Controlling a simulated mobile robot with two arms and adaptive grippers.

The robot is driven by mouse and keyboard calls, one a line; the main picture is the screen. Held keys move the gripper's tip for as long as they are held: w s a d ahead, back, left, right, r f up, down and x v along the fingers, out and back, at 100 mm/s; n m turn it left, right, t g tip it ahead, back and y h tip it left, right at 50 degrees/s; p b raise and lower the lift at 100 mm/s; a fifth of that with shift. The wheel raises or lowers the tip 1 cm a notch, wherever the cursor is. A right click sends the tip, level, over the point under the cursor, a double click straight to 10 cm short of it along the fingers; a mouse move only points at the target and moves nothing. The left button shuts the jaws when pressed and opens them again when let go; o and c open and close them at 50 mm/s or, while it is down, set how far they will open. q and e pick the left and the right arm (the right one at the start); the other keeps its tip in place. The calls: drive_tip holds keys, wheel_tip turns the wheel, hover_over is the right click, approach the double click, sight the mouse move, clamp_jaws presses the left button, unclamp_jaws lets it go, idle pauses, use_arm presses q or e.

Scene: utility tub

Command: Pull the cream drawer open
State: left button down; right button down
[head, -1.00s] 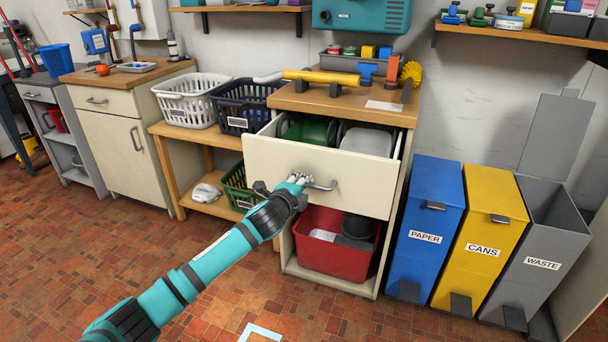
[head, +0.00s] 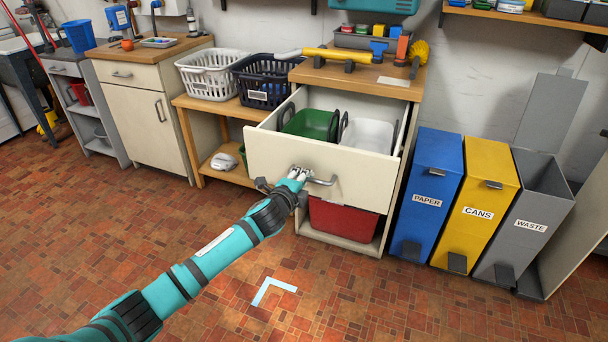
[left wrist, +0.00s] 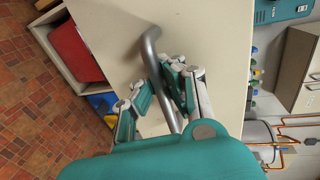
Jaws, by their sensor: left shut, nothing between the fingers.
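The cream drawer (head: 262,152) stands well out of its wood-topped cabinet. A green tub (head: 312,123) and a white tub (head: 368,133) show inside it. Its grey bar handle (head: 325,182) is on the front face. My left gripper (head: 297,176) is at the left part of this handle, with its fingers shut. In the left wrist view, the handle (left wrist: 148,45) runs down past the fingers of my left gripper (left wrist: 158,82), close against the drawer front (left wrist: 200,28). Part of the handle is hidden by the fingers. My right gripper is not in view.
A red bin (head: 343,217) sits in the open space below the drawer. Blue (head: 428,195), yellow (head: 477,210) and grey (head: 527,215) waste bins stand to the right. Baskets on a wooden bench (head: 188,103) are to the left. The tiled floor in front is clear.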

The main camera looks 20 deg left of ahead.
use_arm(q)
drive_tip(key=c, duration=2.1)
unclamp_jaws()
drive_tip(key=o, duration=0.7)
drive_tip(key=shift+o, duration=0.2)
drive_tip(key=shift+s, duration=0.1)
drive_tip(key=v, duration=1.2)
